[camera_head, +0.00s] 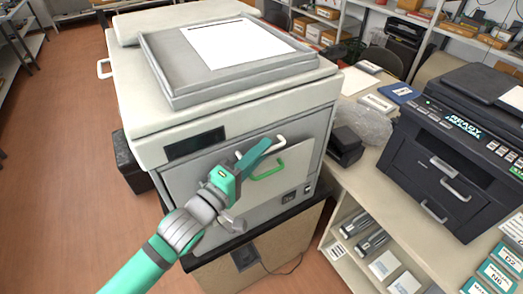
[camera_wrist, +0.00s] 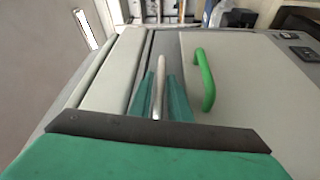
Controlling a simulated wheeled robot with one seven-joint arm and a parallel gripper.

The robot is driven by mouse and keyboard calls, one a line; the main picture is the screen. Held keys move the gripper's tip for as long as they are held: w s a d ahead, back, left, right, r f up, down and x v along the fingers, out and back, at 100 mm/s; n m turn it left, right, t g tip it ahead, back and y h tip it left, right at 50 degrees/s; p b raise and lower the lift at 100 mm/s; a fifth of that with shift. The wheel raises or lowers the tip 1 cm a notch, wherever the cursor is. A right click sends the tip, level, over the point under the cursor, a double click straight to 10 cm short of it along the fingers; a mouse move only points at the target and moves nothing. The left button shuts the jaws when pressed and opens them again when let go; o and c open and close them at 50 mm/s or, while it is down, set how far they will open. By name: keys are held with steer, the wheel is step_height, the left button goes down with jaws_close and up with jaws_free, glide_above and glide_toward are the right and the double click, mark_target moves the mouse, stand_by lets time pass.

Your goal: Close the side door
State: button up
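The large pale printer (camera_head: 150,125) stands at the centre of the head view. Its front has a light grey panel (camera_head: 222,203) with a green handle (camera_head: 268,173) and, above that, a white handle (camera_head: 281,141). My gripper (camera_head: 262,150) is at the white handle. In the wrist view the white handle (camera_wrist: 161,66) lies between my two teal fingers, which look close against both its sides. The green handle (camera_wrist: 205,78) is to their right, apart from them. A white handle (camera_head: 103,68) shows on the printer's left side. I cannot make out an open side door.
A black printer (camera_head: 440,170) stands on the pale counter (camera_head: 357,180) to the right. A dark box (camera_head: 138,165) is on the floor left of the large printer. Open floor (camera_head: 70,130) lies to the left.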

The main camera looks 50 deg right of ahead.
steer(key=s+a, duration=0.1)
steer(key=a, duration=0.9)
steer(key=shift+a+f, duration=0.2)
steer(key=shift+f, duration=0.1)
steer(key=shift+s, duration=0.1)
